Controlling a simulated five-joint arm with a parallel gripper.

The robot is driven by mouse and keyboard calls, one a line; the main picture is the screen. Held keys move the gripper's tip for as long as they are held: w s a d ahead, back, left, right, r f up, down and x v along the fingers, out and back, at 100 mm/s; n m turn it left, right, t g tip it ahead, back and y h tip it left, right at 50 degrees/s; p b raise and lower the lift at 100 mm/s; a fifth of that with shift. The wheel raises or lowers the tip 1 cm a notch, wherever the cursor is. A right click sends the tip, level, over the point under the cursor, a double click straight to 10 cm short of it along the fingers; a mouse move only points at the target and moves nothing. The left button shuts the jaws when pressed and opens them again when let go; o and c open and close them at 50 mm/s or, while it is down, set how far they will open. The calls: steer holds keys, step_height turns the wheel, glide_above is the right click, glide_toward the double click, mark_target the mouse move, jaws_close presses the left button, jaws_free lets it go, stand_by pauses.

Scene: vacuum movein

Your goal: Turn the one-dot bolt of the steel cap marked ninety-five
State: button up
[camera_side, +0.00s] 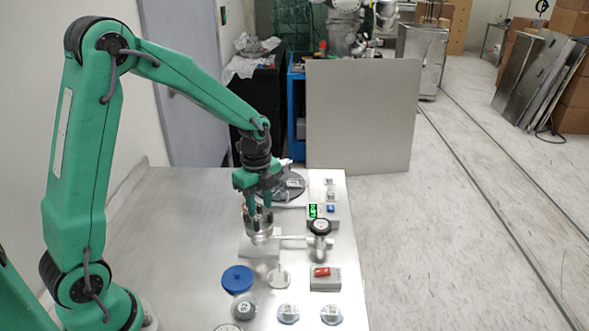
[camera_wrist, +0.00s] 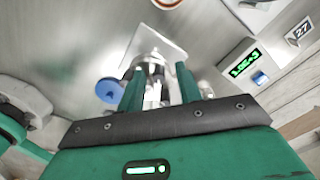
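My gripper (camera_side: 259,203) points down over a round steel port (camera_side: 261,230) with dark clamp pieces around its rim. In the wrist view my two green fingers (camera_wrist: 160,75) stand apart. Silver metal shows between them, with the port's round top (camera_wrist: 150,66) just beyond the tips. The fingers look open; a firm touch on the metal cannot be made out. No cap marked ninety-five can be read, and no one-dot bolt can be told apart. Marked caps lie at the table's near edge: a grey one (camera_side: 244,308), a middle one (camera_side: 288,313) and a right one (camera_side: 331,314).
A blue disc (camera_side: 237,279), a pale round piece (camera_side: 279,277) and a red-switch box (camera_side: 326,279) lie in front of the port. A dark round tray (camera_side: 270,194) lies behind. The table's left is clear.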

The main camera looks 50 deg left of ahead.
mark_target(258, 204)
stand_by(0.3)
steer(key=shift+r, duration=3.9)
steer(key=shift+m, duration=0.3)
steer(key=m, duration=0.5)
steer(key=shift+s+r+m, duration=0.15)
steer(key=shift+m, duration=0.15)
steer(key=shift+f, duration=3.9)
